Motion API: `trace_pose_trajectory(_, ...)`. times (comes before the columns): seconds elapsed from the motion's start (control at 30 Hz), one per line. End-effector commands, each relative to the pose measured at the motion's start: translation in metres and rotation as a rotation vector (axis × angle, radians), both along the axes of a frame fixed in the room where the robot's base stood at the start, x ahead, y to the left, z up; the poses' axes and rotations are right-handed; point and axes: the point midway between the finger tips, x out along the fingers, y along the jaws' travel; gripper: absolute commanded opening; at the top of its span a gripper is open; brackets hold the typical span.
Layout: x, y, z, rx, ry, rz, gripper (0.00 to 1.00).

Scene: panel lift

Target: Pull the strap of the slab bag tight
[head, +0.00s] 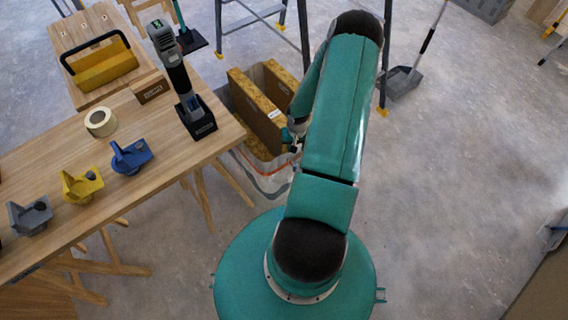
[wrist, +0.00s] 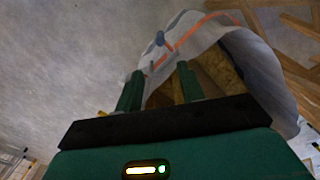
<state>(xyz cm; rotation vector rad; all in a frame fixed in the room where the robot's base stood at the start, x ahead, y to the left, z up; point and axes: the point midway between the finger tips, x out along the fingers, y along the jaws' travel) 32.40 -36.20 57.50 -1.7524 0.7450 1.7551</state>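The slab bag (head: 272,186) stands on the floor right of the workbench, a whitish open bag with an orange band, holding yellow-brown slabs (head: 250,108). In the wrist view the bag (wrist: 262,70) fills the upper right, and an orange strip (wrist: 200,30) runs along its pale fabric. A small blue-grey piece (wrist: 159,38) sits beside the strip, beyond my fingertips; I cannot tell if it belongs to the strap. My gripper (wrist: 160,72) is open at the bag, its two fingers apart with bag fabric beyond them. In the head view my arm partly hides the bag and gripper.
The workbench (head: 150,130) on the left holds a cordless tool (head: 175,65), a tape roll (head: 100,122), a yellow toolbox (head: 103,68) and several coloured holders. Stepladder legs (head: 305,35) stand behind the bag.

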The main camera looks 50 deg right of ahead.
Motion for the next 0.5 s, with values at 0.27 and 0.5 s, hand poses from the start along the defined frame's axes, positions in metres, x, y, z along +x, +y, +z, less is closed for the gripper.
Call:
trace_pose_trajectory(0.27, -0.012, -0.002, -0.023, 0.01, -0.004, -0.017, 0.39)
trace_pose_trajectory(0.5, -0.015, -0.001, -0.065, 0.011, -0.002, -0.017, 0.39)
